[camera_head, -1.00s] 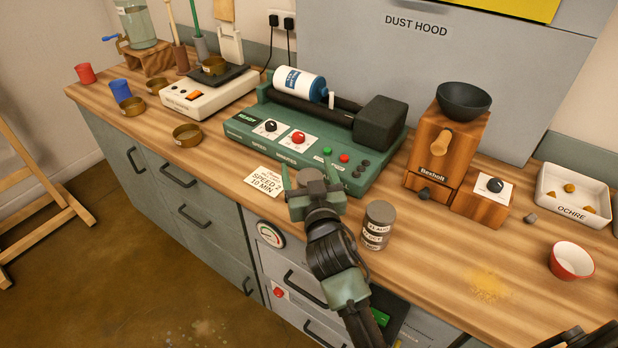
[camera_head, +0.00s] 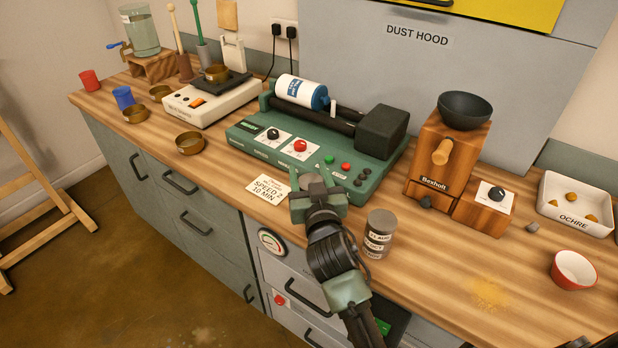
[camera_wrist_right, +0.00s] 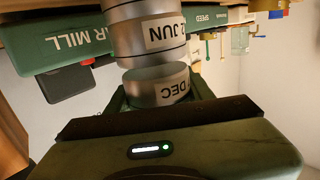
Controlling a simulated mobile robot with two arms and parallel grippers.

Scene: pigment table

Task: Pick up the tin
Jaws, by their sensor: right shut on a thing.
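My right gripper (camera_head: 318,186) is at the front edge of the green mill in the head view, beside a white card. In the right wrist view, it is shut on a grey tin (camera_wrist_right: 160,86) labelled DEC, right in front of the palm. A grey labelled tin or stack (camera_head: 378,238) stands upright on the counter to the right of my right wrist. My left gripper is out of view.
The green mill (camera_head: 250,143) carries a white-and-blue jar (camera_head: 299,90). A wooden grinder (camera_head: 440,165), an ochre tray (camera_head: 572,222) and a red bowl (camera_head: 573,270) stand to the right. Brass bowls (camera_head: 190,144) are at left. Yellow powder (camera_head: 488,293) lies near the front.

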